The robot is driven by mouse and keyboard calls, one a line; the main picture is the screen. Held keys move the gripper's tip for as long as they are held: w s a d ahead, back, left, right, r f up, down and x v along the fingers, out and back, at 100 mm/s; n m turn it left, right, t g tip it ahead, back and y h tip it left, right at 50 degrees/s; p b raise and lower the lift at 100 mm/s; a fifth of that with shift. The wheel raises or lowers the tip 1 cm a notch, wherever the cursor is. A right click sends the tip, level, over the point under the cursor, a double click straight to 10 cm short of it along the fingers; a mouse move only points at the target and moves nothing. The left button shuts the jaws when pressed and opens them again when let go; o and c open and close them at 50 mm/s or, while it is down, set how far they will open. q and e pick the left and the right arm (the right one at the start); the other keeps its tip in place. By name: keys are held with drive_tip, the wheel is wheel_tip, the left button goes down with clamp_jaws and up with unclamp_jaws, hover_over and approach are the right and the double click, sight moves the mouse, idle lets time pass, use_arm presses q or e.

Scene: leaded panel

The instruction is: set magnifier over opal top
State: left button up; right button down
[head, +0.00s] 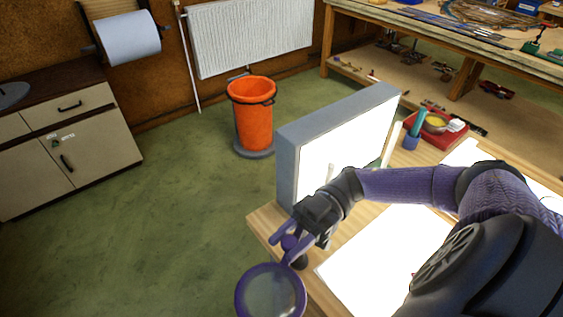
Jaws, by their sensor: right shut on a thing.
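The magnifier (271,293) has a purple ring and a greyish, see-through lens. It is at the bottom of the head view, left of the wooden table's near corner. My right gripper (288,246) is shut on its purple holding part, just above the ring; the fingers hide part of the grip. A bright white flat panel (375,262), which looks like the opal top, lies on the table to the right of the magnifier. My right arm covers part of it. My left gripper is not in view.
An upright grey-framed light box (287,165) with a glowing face stands at the table's back left, close behind my right gripper. A red tray (452,142) with a bowl (435,123) and a teal-handled tool (416,124) stand further right. An orange bin (252,118) is on the floor.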

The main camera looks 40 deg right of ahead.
drive_tip(key=shift+s+d+f+n+g+b, duration=0.15)
drive_tip(key=shift+n+g+b, duration=0.15)
drive_tip(key=shift+g, duration=0.15)
drive_tip(key=shift+s+d+n+g+b, duration=0.1)
drive_tip(key=shift+s+n+g+b, duration=0.15)
drive_tip(key=shift+g, duration=0.2)
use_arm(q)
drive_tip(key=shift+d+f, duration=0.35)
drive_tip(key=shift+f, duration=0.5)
use_arm(e)
drive_tip(key=shift+n+g, duration=0.25)
drive_tip(key=shift+g, duration=0.05)
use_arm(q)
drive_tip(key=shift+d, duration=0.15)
use_arm(e)
drive_tip(key=shift+h, duration=0.3)
